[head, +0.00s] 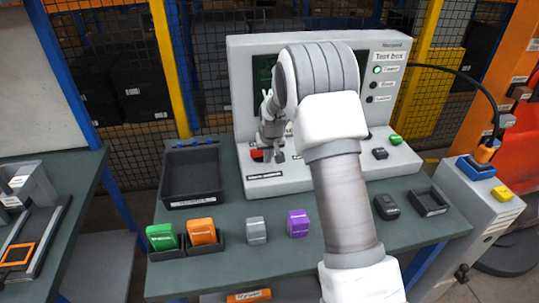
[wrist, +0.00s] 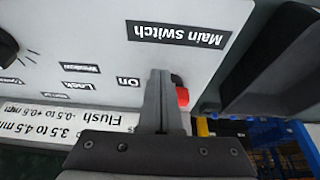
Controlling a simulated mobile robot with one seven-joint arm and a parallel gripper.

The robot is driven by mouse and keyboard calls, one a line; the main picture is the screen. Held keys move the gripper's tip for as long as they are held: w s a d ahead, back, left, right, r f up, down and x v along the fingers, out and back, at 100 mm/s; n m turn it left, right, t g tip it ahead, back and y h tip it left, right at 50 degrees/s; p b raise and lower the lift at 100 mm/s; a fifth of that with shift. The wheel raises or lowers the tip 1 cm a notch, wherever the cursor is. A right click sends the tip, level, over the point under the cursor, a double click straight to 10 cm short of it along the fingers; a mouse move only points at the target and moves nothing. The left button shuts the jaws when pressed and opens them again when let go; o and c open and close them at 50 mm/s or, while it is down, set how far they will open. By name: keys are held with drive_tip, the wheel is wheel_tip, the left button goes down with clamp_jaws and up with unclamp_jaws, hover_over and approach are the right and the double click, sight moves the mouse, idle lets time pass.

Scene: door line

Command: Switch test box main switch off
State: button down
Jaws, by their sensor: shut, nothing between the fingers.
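In the wrist view a red and black part of the switch (wrist: 182,96) shows just right of my fingers, near the upside-down labels "Main switch" and "On". My gripper (head: 278,157) is shut and empty, its fingers close beside the switch. It also shows in the wrist view (wrist: 158,78). I cannot tell whether the fingers touch the switch. The fingers hide part of it, so its position is unclear.
An empty black tray (head: 190,190) lies left of the box. Green (head: 162,237), orange (head: 202,231), grey (head: 256,230) and purple (head: 298,223) blocks stand along the front. A dark handheld device (head: 386,207) and a small tray (head: 428,202) lie at the right.

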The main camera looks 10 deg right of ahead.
drive_tip(key=shift+w, duration=1.15)
